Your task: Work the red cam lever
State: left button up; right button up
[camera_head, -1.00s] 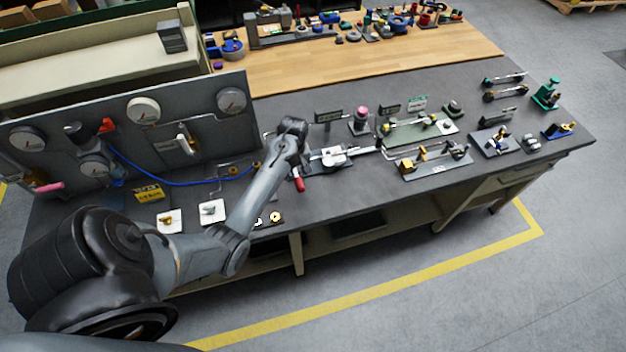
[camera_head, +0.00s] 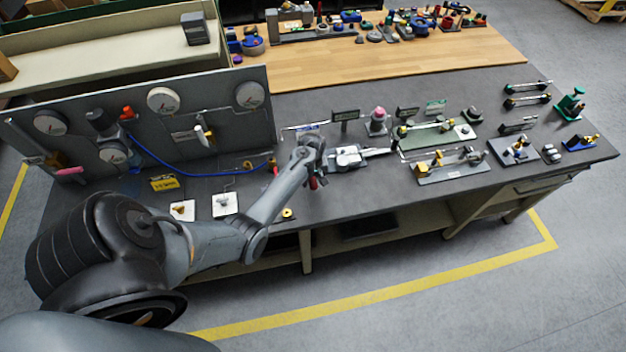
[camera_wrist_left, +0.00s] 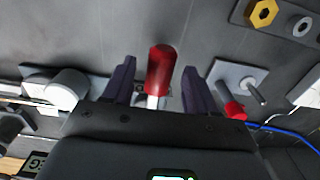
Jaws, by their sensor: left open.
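The red cam lever has a red grip (camera_wrist_left: 161,68) on a pale metal shaft. In the left wrist view the grip stands between the two dark fingers of my left gripper (camera_wrist_left: 159,66), with gaps on both sides. The gripper is open. In the head view my left gripper (camera_head: 315,165) is over the front part of the grey bench, and a bit of the red grip (camera_head: 314,183) shows just below it. The wrist hides the rest of the lever and its mount. My right gripper is not in view.
A silver-white device (camera_head: 349,156) stands just right of the gripper. A gauge panel (camera_head: 225,125) with a blue hose is at left. In the left wrist view a smaller red-tipped part (camera_wrist_left: 235,110) is beside the right finger. Small fixtures fill the bench's right side.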

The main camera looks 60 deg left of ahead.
pick_arm(q)
jog(key=shift+f, duration=0.25)
jog(key=shift+c, duration=0.4)
grip_shut()
